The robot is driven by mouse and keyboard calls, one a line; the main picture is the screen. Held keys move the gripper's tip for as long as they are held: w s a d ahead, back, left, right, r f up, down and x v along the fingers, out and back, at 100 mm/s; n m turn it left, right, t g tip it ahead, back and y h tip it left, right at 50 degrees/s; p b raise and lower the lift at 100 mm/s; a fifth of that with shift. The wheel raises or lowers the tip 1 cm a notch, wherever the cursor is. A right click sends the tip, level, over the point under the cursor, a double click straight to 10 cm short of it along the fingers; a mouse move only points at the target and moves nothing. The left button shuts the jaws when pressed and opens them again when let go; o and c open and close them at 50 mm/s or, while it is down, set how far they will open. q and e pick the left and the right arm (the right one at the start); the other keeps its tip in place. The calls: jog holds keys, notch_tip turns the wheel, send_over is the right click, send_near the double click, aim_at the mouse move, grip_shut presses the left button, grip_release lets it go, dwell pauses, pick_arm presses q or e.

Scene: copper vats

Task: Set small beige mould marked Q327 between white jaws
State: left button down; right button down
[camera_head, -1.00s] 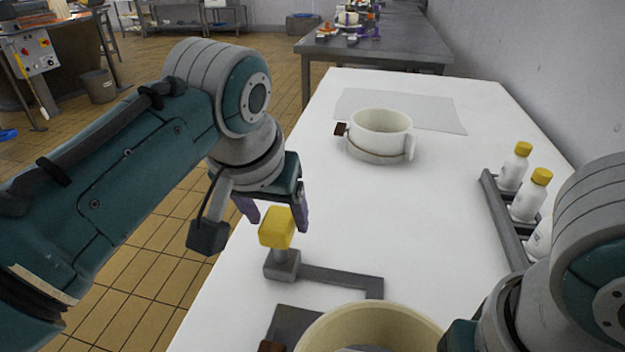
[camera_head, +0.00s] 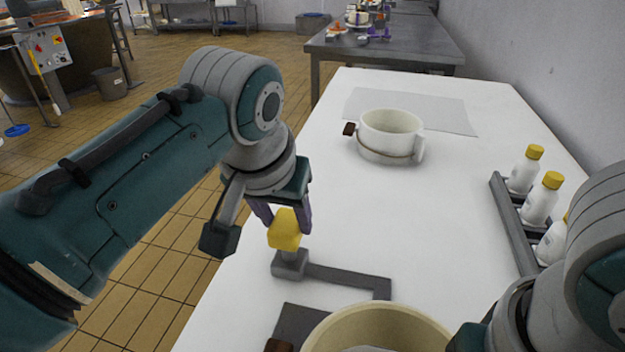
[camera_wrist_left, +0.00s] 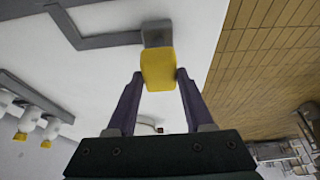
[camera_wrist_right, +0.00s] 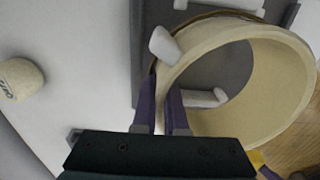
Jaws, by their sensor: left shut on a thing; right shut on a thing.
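My left gripper (camera_head: 284,214) is shut on a yellow knob (camera_head: 284,232) above a small grey block; the left wrist view shows the knob (camera_wrist_left: 158,68) between its fingertips. My right gripper (camera_wrist_right: 160,105) is shut on the wall of a large beige ring-shaped vessel (camera_wrist_right: 285,65); in the head view its rim (camera_head: 375,315) shows at the bottom. Two white rounded pieces, possibly the white jaws, show in the right wrist view, one at the rim (camera_wrist_right: 165,45), one inside (camera_wrist_right: 205,98). A small beige mould (camera_wrist_right: 20,78) with dark, unreadable marking lies apart at its left.
A white pot (camera_head: 390,133) with a brown knob stands farther back near a grey sheet (camera_head: 430,108). White bottles with yellow caps (camera_head: 539,199) stand in a grey rack at right. An L-shaped grey bar (camera_head: 350,282) runs from the block. The white tabletop's middle is clear.

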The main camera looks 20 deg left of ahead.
aim_at(282, 229)
pick_arm(q)
jog(key=shift+f, duration=1.65)
pick_arm(e)
jog(key=shift+f, duration=0.1)
jog(key=shift+f, duration=1.45)
jog(key=shift+f, duration=0.35)
jog(key=shift+f, duration=0.35)
jog(key=shift+f, duration=0.15)
jog(key=c, duration=0.9)
grip_release()
